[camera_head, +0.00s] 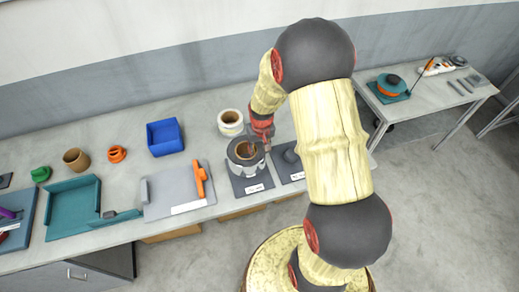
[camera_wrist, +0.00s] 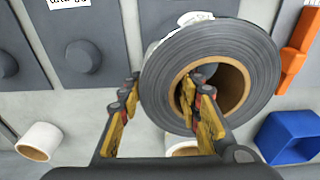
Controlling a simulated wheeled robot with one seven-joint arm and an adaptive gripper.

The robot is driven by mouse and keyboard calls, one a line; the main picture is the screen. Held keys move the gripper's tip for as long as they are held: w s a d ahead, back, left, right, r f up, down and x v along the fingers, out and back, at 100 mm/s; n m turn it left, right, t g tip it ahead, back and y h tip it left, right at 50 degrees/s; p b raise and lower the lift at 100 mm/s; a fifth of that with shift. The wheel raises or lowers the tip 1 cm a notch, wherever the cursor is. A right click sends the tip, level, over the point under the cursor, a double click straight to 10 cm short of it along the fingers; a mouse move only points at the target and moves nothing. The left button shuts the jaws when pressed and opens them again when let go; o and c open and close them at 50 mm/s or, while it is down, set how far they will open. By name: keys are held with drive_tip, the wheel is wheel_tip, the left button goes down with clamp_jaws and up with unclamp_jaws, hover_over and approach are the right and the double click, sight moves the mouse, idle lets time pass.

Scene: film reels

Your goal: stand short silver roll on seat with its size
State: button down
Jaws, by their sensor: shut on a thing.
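A silver-grey roll with a brown core (camera_head: 240,160) is held above or on a dark seat plate (camera_head: 256,189) in the head view. In the wrist view the roll (camera_wrist: 256,50) fills the upper middle. My gripper (camera_wrist: 160,98) is shut on its wall, one finger inside the core and one outside. Something grey shows through the core, possibly a seat peg. The roll hides most of the plate under it, so I cannot tell whether it touches. A neighbouring seat (camera_head: 290,168) stands empty to the right; its peg (camera_wrist: 82,56) shows in the wrist view.
A white roll (camera_head: 230,122) stands just behind the held roll. An orange-handled tool (camera_head: 200,178) lies on a grey board (camera_head: 170,190) to the left. A blue bin (camera_head: 165,137) is behind it. A teal tray (camera_head: 72,207) sits further left. My arm covers the right bench area.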

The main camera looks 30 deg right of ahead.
drive_tip(key=shift+w+d+f+b, duration=0.1)
drive_tip(key=shift+f+b, duration=1.45)
drive_tip(key=shift+f, duration=0.9)
drive_tip(key=shift+f+b, duration=0.35)
drive_tip(key=shift+f, duration=0.2)
drive_tip(key=c, duration=1.6)
unclamp_jaws()
drive_tip(key=shift+o, duration=0.3)
drive_tip(key=shift+s+f, duration=0.1)
drive_tip(key=shift+s, duration=0.1)
drive_tip(key=shift+s+a+r+p, duration=0.1)
drive_tip(key=shift+s+r+p, duration=0.1)
drive_tip(key=shift+r+p, duration=1.35)
drive_tip(key=shift+s+a+r+p, duration=0.15)
drive_tip(key=shift+r+p, duration=0.75)
drive_tip(key=shift+r, duration=1.3)
drive_tip(key=shift+s+r+p, duration=0.25)
drive_tip(key=shift+r+p, duration=1)
drive_tip(key=shift+r, duration=0.6)
drive_tip(key=shift+f, duration=0.1)
